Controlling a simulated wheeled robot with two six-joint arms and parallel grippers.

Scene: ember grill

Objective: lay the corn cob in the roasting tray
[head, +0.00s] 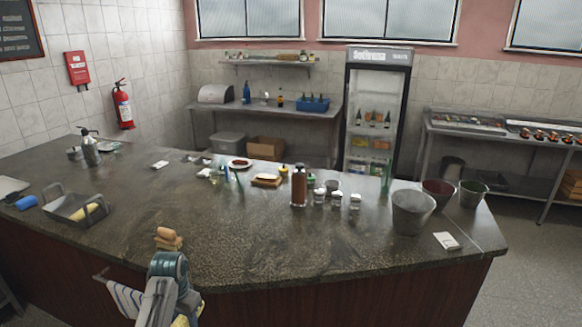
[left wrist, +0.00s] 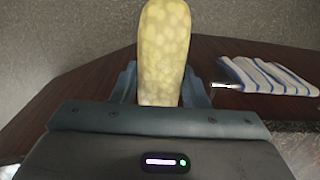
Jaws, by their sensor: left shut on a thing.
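The corn cob (left wrist: 164,50) is pale yellow and knobbly. In the left wrist view it sticks out from between the two blue-grey fingers of my left gripper (left wrist: 160,88), which is shut on it. In the head view my left arm comes up from the bottom, in front of the counter; its fingertips are hard to make out, and a bit of yellow shows low beside it. The grey roasting tray (head: 62,213) stands on the counter at the left, apart from my gripper. A pale yellow, elongated thing (head: 91,212) lies in it. My right gripper is not in view.
A striped towel (head: 125,297) hangs at the counter front beside my arm. A tan thing (head: 168,236) shows just above my arm. A blue roll (head: 26,203) lies left of the tray. The counter (head: 140,215) between tray and bottle (head: 299,187) is mostly clear.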

